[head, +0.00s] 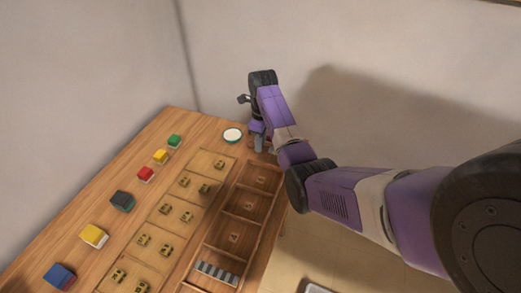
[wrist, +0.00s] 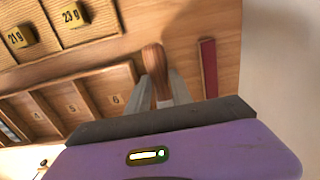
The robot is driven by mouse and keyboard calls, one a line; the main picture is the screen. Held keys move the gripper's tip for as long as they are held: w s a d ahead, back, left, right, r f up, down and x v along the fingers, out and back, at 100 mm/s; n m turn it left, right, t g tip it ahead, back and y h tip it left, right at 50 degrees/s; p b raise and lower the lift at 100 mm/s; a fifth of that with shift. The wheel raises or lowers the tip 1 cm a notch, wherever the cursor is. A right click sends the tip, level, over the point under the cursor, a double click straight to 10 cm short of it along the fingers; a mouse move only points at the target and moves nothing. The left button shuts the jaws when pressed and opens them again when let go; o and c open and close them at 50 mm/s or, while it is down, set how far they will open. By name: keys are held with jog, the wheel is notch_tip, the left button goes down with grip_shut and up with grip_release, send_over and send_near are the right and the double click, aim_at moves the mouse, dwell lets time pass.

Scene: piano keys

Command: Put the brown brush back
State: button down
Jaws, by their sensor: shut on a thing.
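The brown brush (wrist: 155,62) shows in the wrist view as a rounded brown handle between the two grey fingers. My gripper (wrist: 161,88) is shut on it. Its lower part is hidden behind the gripper body, and I cannot tell whether it touches the table. In the head view my gripper (head: 259,143) is at the far end of the wooden table, just right of a white round dish (head: 233,134). The brush cannot be made out there.
A dark red strip (wrist: 208,68) lies right of the brush. A wooden compartment tray (head: 222,218) has numbered cells, the nearest holding grey strips (head: 217,274). Left are several labelled weight blocks (head: 184,180) and a row of coloured blocks (head: 146,174). A wall stands behind the table.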

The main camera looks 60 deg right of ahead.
jog(key=shift+f, duration=1.95)
jog(key=c, duration=1.1)
grip_release()
jog(key=shift+c, duration=0.2)
jog(key=shift+r, duration=0.15)
jog(key=r, duration=1.1)
jog(key=shift+s+r, duration=0.2)
jog(key=shift+r, duration=0.2)
